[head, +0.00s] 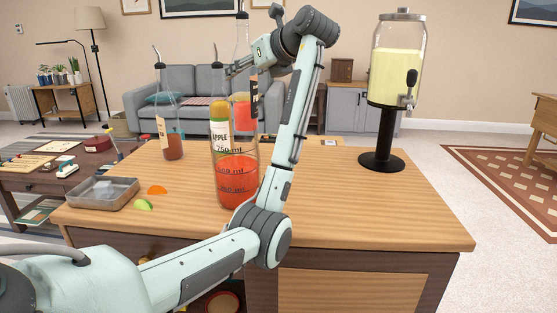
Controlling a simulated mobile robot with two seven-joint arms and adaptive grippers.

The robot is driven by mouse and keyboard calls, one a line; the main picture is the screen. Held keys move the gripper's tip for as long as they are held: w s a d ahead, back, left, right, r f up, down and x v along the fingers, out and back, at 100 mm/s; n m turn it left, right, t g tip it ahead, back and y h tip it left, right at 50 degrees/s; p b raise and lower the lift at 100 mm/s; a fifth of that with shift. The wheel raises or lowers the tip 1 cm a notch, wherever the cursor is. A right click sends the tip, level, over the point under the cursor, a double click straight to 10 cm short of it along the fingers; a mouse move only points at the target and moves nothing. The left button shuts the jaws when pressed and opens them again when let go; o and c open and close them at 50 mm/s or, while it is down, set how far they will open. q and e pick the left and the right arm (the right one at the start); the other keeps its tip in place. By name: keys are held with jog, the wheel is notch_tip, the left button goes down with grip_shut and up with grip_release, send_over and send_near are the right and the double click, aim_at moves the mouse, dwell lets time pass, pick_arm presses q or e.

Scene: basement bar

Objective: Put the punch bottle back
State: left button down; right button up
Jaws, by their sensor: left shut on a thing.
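My left gripper (238,67) is shut on a tall clear bottle with red liquid, which I take to be the punch bottle (241,111). It is upright, with a dark label at its right side that I cannot read. A clear jug (235,183) with millilitre marks and red liquid stands in front and hides the bottle's lower part, so I cannot tell whether its base touches the counter. A bottle labelled APPLE (219,131) shows at the jug's upper left, with a pour spout. My right gripper is not in view.
Another spouted bottle with reddish-brown liquid (172,147) stands left on the wooden counter (370,215). A drink dispenser (395,75) stands back right. The counter's right part is clear.

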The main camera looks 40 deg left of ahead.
pick_arm(q)
jog(key=w+d+f, duration=0.6)
jog(key=w+f, duration=0.3)
jog(key=f, duration=0.1)
jog(key=shift+d+f, duration=0.25)
jog(key=shift+f, duration=0.05)
jog(key=c, duration=0.7)
grip_release()
jog(key=shift+f, duration=0.15)
jog(key=v, duration=1.2)
